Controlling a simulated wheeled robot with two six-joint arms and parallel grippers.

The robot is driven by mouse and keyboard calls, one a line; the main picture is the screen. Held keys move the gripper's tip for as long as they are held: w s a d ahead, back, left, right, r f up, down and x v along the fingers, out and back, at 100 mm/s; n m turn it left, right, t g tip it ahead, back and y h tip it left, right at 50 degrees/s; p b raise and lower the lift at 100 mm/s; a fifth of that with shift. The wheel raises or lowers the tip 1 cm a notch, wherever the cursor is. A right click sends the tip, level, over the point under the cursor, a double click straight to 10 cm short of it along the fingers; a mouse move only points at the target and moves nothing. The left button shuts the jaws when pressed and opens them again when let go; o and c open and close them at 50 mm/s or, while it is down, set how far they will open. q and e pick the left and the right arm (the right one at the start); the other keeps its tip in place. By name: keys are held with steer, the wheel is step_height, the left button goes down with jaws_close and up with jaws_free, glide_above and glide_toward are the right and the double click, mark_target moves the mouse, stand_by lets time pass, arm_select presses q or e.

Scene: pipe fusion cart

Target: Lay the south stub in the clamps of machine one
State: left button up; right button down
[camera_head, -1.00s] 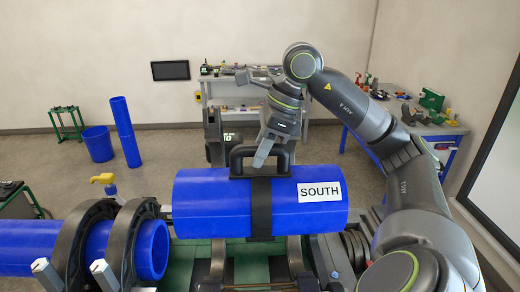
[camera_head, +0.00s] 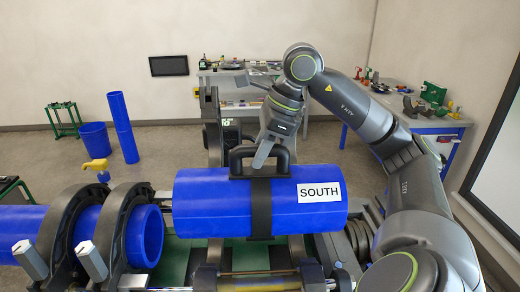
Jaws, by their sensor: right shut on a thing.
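The south stub (camera_head: 220,205) is a thick blue pipe piece with a white SOUTH label and a black strap with a handle (camera_head: 259,160). It lies level in the middle of the head view, above the machine. My right gripper (camera_head: 268,158) is shut on the handle from above. Machine one shows dark ring clamps (camera_head: 116,235) at the left, around another blue pipe (camera_head: 146,237) whose open end faces the stub. More of the machine's frame (camera_head: 225,282) shows below the stub; the stub hides part of it. My left gripper is not in view.
Behind stand a workbench (camera_head: 240,105) with tools and, to the right, a table (camera_head: 425,125) with parts. A blue bin (camera_head: 97,145), an upright blue pipe (camera_head: 124,128) and a green stand (camera_head: 63,120) are at the far left. Open floor lies between.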

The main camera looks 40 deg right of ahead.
mark_target(278, 157)
steer(key=shift+f+b, duration=3.65)
steer(key=shift+f, duration=0.7)
steer(key=shift+f+b, duration=0.8)
steer(key=shift+f, duration=0.05)
steer(key=c, duration=1.1)
jaws_free()
steer(key=v, duration=0.9)
steer(key=shift+s, duration=0.1)
steer(key=p+v, duration=0.2)
steer(key=v, duration=0.5)
steer(key=shift+r, duration=0.1)
steer(key=shift+s+d+r+p, duration=0.15)
steer(key=shift+s+r+p, duration=0.15)
steer(key=shift+r, duration=0.25)
